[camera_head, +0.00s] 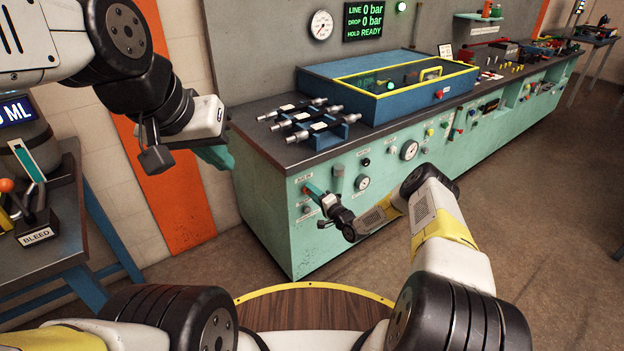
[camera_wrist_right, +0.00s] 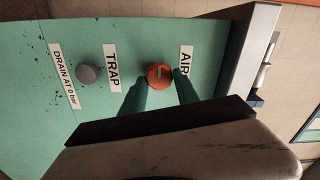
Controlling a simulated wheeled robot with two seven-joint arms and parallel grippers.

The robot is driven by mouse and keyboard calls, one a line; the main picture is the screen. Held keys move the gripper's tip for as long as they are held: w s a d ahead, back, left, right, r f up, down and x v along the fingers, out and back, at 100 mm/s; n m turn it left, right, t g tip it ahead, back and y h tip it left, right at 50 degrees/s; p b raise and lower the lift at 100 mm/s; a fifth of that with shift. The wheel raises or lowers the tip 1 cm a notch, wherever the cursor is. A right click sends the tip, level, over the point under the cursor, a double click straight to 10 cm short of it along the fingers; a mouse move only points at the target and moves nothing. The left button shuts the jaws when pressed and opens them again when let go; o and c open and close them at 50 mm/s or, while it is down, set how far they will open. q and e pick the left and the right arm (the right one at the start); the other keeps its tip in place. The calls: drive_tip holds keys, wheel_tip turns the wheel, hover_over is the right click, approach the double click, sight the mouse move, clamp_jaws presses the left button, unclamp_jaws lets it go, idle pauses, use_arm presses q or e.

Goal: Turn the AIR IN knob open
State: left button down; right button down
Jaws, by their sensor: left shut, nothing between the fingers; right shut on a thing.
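The AIR IN knob is a round orange-red knob (camera_wrist_right: 159,76) on the teal front panel of the bench, below a white label of which the word AIR shows in the right wrist view. My right gripper (camera_wrist_right: 160,84) has its two teal fingers at either side of this knob and is shut on it. In the head view my right gripper (camera_head: 310,189) reaches the left part of the bench front, and its fingers mostly cover the knob. My left gripper (camera_head: 216,157) is shut and empty, held in the air left of the bench corner.
A grey knob (camera_wrist_right: 86,75) by the TRAP label sits beside the orange-red one. A display (camera_head: 367,21) reads LINE 0 bar. A side table (camera_head: 65,215) stands at left.

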drive_tip(key=shift+f, duration=0.1)
drive_tip(key=c, duration=0.9)
unclamp_jaws()
drive_tip(key=v, duration=0.8)
drive_tip(key=shift+w, duration=0.15)
